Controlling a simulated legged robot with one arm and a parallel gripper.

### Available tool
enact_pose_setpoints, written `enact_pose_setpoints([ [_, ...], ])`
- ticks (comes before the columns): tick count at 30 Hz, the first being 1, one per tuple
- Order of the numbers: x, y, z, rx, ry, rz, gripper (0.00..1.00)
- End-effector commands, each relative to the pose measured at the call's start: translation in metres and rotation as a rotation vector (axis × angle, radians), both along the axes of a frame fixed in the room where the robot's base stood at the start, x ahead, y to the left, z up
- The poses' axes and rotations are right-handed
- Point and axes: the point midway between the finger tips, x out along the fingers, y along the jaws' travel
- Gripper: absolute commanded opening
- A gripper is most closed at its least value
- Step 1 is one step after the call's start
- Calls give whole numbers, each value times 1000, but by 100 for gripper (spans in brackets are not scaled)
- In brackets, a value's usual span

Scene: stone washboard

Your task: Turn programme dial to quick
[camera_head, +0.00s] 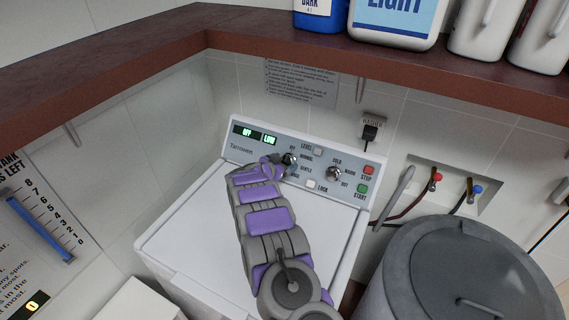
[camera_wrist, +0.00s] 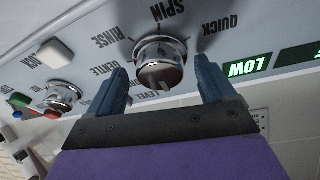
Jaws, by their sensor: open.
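The programme dial (camera_wrist: 160,52) is a round chrome knob with a darker front face, centred in the wrist view. Labels surround it: SPIN above, QUICK (camera_wrist: 219,24) at upper right, RINSE at left, GENTLE at lower left. A pale mark on its face points downward in that view, away from QUICK. My gripper (camera_wrist: 161,68) is open, with one blue-grey finger on each side of the dial; whether either finger touches it I cannot tell. In the head view the dial (camera_head: 289,158) shows just right of my gripper (camera_head: 274,164), which hides part of the panel.
The washer's panel (camera_head: 240,148) has green displays (camera_head: 247,132) reading OFF and LOW. A temperature knob (camera_head: 334,174), red STOP button (camera_head: 368,170) and green START button (camera_head: 362,188) sit to the right. A brown shelf (camera_head: 300,55) runs above; a grey bin (camera_head: 400,265) stands at right.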

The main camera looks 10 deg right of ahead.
Motion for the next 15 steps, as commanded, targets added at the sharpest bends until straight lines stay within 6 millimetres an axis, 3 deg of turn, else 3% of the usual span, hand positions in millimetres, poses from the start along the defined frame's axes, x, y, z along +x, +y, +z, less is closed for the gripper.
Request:
enact_pose_setpoints([
  [15,8,-7,-4,1,0,3,83],
])
